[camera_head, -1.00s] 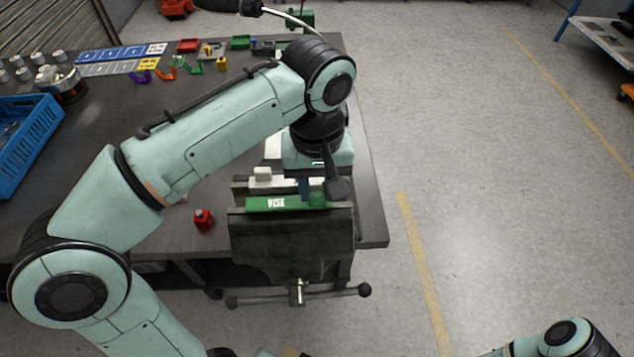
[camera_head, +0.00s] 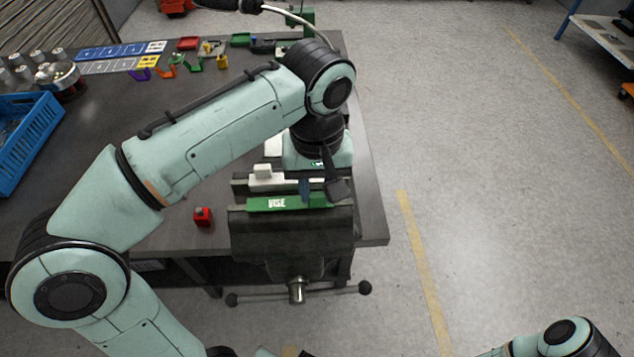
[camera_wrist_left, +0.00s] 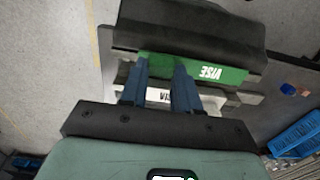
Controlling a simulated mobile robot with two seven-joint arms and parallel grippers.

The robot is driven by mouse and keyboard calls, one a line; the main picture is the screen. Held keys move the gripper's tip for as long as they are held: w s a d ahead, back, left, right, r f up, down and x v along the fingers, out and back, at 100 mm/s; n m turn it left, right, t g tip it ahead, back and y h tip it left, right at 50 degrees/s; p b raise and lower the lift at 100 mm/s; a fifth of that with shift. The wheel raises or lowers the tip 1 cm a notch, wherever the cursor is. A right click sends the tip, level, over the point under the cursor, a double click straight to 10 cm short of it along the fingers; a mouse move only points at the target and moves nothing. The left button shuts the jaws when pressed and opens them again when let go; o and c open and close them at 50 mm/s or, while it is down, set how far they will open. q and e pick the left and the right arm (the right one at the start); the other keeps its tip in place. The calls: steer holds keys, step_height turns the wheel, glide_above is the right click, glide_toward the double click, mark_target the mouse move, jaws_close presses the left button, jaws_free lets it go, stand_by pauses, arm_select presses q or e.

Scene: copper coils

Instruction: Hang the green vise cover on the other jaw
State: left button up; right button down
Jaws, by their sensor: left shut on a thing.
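The green vise cover (camera_head: 259,206), lettered VISE, lies along the front jaw (camera_head: 292,230) of the dark vise. It also shows in the left wrist view (camera_wrist_left: 222,73). My left gripper (camera_wrist_left: 161,62) is shut on the green cover, toward one end of it, with its two blue fingers pointing at it. In the head view my left wrist hides part of the cover's right side. A white cover (camera_head: 272,182) lies on the back jaw, behind the green one; it also shows in the wrist view (camera_wrist_left: 212,103). Whether the green cover is fully seated cannot be told.
A blue crate (camera_head: 28,140) and several small coloured parts lie farther left and back. The vise handle (camera_head: 330,291) sticks out in front.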

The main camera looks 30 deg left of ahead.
arm_select(q)
steer(key=shift+f, duration=0.2)
stand_by(0.6)
steer(key=o, duration=1.1)
steer(key=shift+r, duration=0.1)
arm_select(e)
steer(key=shift+w+r, duration=0.1)
arm_select(q)
steer(key=shift+r+p, duration=1.15)
steer(key=shift+r, duration=0.35)
steer(key=shift+r+p, duration=0.8)
steer(key=shift+r, duration=0.35)
steer(key=shift+r+p, duration=0.5)
steer(key=shift+r, duration=0.75)
arm_select(e)
steer(key=w+r, duration=0.6)
steer(key=shift+t, duration=0.4)
steer(key=shift+s, duration=0.1)
